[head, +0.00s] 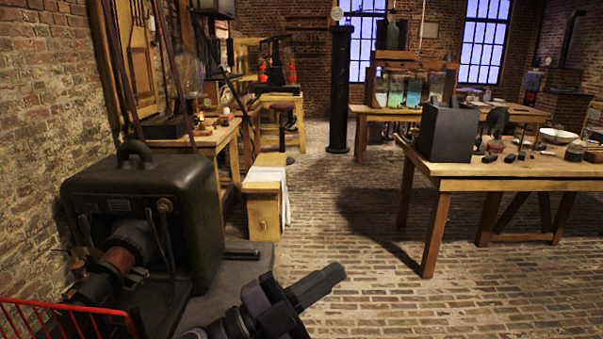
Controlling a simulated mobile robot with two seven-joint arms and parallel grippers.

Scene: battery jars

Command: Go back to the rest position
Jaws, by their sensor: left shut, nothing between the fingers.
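My left gripper (322,284) shows at the bottom centre of the head view, its fingers pointing right and slightly up. It is shut and empty, out over the brick floor and touching nothing. My right gripper is not in view. Glass battery jars (400,90) with bluish-green liquid stand in a wooden frame on the far table.
A large dark machine (140,215) with a top handle stands close at left, beside a red wire basket (70,318). A wooden table (520,178) with a black box (447,132) stands at right. A small bench (264,195) is left of centre. The middle brick floor is clear.

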